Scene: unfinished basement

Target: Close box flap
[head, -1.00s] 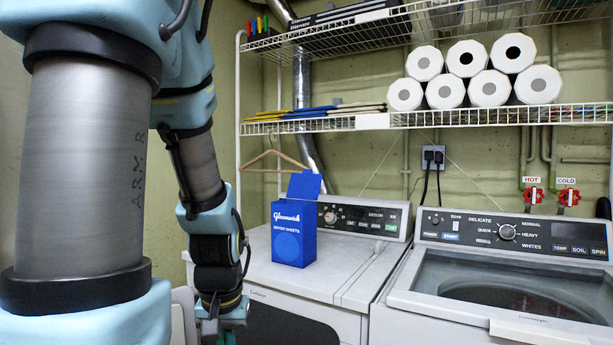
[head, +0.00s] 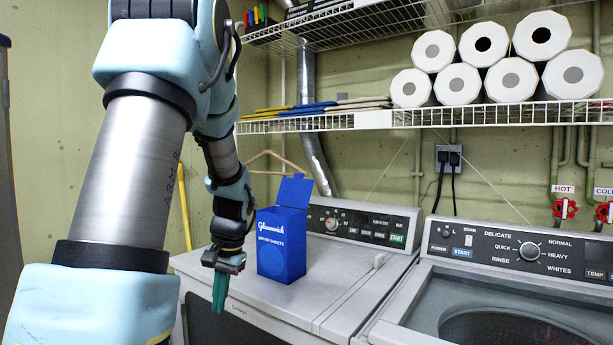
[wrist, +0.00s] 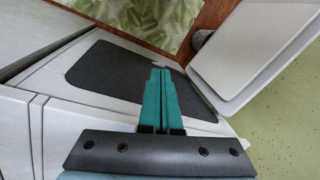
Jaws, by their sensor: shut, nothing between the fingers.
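A blue box (head: 281,245) with white lettering stands upright on top of the dryer, left of the control panel. Its blue flap (head: 295,191) is raised and tilted up from the top. My gripper (head: 218,292) is just left of the box, in front of the dryer's left edge, and points down. Its teal fingers are pressed together with nothing between them. The wrist view also shows the shut fingers (wrist: 160,90) over the dark front panel (wrist: 125,77) of the dryer. The box is not in the wrist view.
A washer (head: 500,270) stands at the right. A wire shelf (head: 400,118) with white rolls hangs above. A hanger (head: 272,157) hangs behind the box.

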